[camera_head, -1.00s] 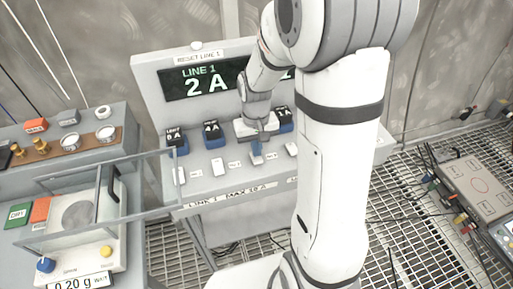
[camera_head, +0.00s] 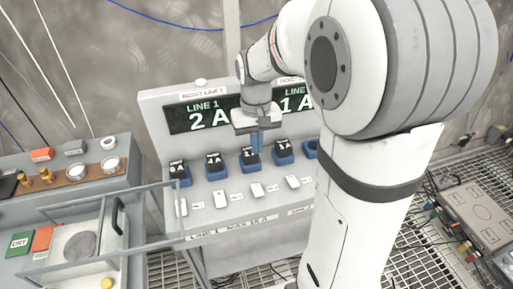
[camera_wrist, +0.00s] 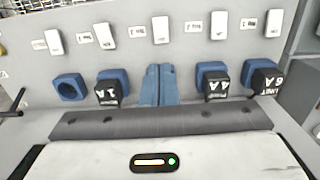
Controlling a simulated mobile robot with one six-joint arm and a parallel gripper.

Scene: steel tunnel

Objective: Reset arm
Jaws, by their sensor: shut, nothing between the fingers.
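My gripper (camera_head: 255,150) is in the head view in front of the panel, over the middle of the row of blue sockets. Its two blue fingers are together with nothing between them. In the wrist view the shut fingers (camera_wrist: 159,84) point at the panel between a plug marked 1A (camera_wrist: 110,90) and a plug marked 4A (camera_wrist: 214,84). They hide part of the socket row there. The panel (camera_head: 205,238) carries a display (camera_head: 200,113) reading LINE 1, 2 A. My arm covers the panel's right side in the head view.
A row of white switches (camera_head: 256,190) runs below the sockets. An empty blue socket (camera_wrist: 68,88) shows in the wrist view. A bench with a clear-walled balance (camera_head: 80,243) stands at left. A grey box with cables (camera_head: 478,207) lies on the grating at right.

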